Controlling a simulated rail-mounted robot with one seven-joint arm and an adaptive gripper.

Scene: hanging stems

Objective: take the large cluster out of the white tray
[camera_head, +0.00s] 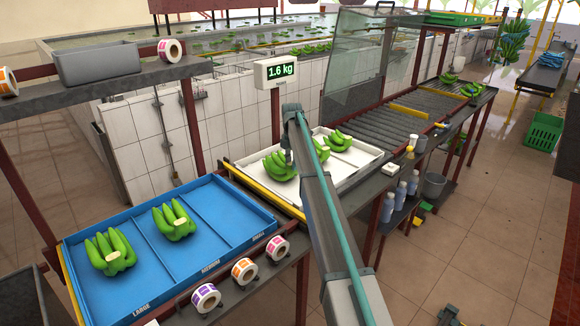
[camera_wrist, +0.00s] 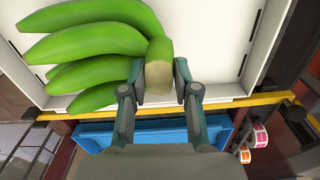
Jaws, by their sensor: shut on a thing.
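The large cluster (camera_head: 279,168) of green bananas sits at the left end of the white tray (camera_head: 362,157). In the wrist view the same cluster (camera_wrist: 95,45) fans out to the left, and its pale cut crown (camera_wrist: 158,75) lies between my fingers. My gripper (camera_wrist: 158,88) is shut on that crown, one finger on each side. In the head view my arm hides part of the tray, and the gripper's fingertips are hard to make out. Whether the cluster touches the tray floor is unclear.
Smaller green bananas (camera_head: 339,141) lie farther right in the white tray. The blue tray (camera_head: 215,217) at the left has sections marked large, medium and small; clusters lie in large (camera_head: 110,251) and medium (camera_head: 174,221), small is empty. A scale display (camera_head: 276,72) reads 1.6 kg.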

